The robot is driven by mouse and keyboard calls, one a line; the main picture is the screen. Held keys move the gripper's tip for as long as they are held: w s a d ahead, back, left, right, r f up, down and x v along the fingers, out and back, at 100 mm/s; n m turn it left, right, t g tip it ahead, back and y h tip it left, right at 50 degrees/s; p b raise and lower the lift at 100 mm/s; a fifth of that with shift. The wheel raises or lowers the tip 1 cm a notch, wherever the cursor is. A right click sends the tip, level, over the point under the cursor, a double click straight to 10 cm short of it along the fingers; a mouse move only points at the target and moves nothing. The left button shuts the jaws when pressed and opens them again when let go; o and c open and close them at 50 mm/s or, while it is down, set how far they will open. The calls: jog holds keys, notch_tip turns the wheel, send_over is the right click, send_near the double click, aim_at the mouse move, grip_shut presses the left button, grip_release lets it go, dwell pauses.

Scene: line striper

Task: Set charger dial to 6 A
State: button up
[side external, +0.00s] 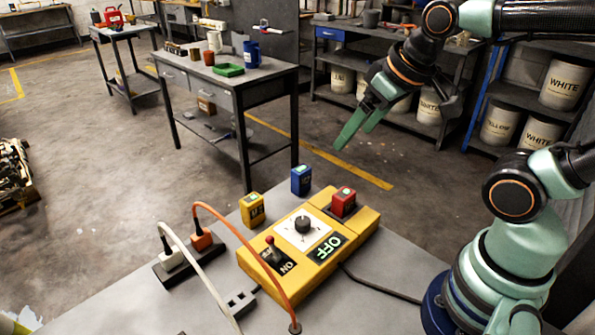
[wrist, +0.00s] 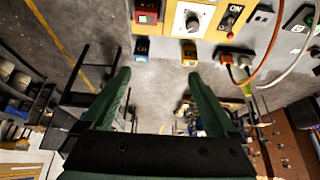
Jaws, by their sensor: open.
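The yellow charger box (side external: 262,277) lies on the grey bench in the side external view. A black round dial (side external: 302,224) sits on its white panel; it also shows near the top of the wrist view (wrist: 192,22). The dial's setting and scale marks are too small to read. My gripper (side external: 355,137) is open and empty, well above and behind the box. In the wrist view its fingers (wrist: 158,78) are spread, with the dial beyond them.
A red block (side external: 343,202) sits at the box's end. A blue block (side external: 301,180) and a yellow block (side external: 252,209) stand behind the box. A power strip (side external: 175,268) holds an orange and a white plug, their cables arching beside the box.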

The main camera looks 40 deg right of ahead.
jog(key=shift+c, duration=0.8)
jog(key=n+g, duration=0.5)
jog(key=n, duration=2.7)
send_over(304, 220)
notch_tip(304, 220, down, 8)
notch_tip(304, 220, down, 11)
jog(key=shift+a+f, duration=0.1)
grip_shut()
